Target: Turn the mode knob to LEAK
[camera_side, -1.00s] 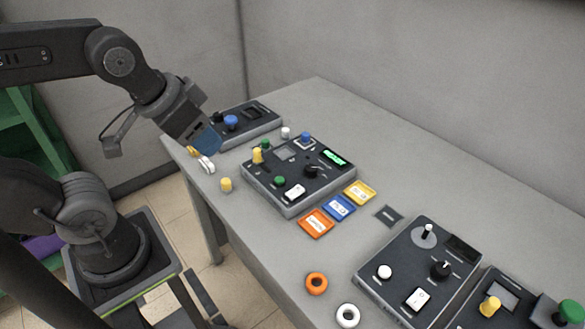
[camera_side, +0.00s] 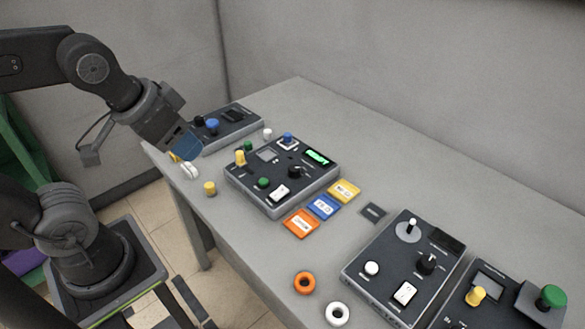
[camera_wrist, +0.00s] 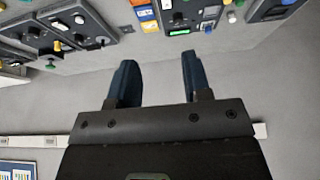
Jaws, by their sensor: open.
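A black knob (camera_side: 295,171) sits on the middle control panel (camera_side: 270,205), near a lit green display. Another black knob (camera_side: 426,263) sits on the right-hand panel (camera_side: 372,290). The labels are too small to read, so I cannot tell which is the mode knob or where it points. My gripper (camera_side: 187,148) is open and empty, above the table's left end by the far panel, apart from both knobs. In the wrist view its two blue fingers (camera_wrist: 157,62) are spread with nothing between them.
The far panel (camera_side: 232,130) has blue and black knobs. Orange (camera_side: 301,223), blue (camera_side: 323,207) and yellow (camera_side: 344,191) cards lie beside the middle panel. Orange (camera_side: 304,283) and white (camera_side: 337,314) rings lie near the front edge. The table's back strip is clear.

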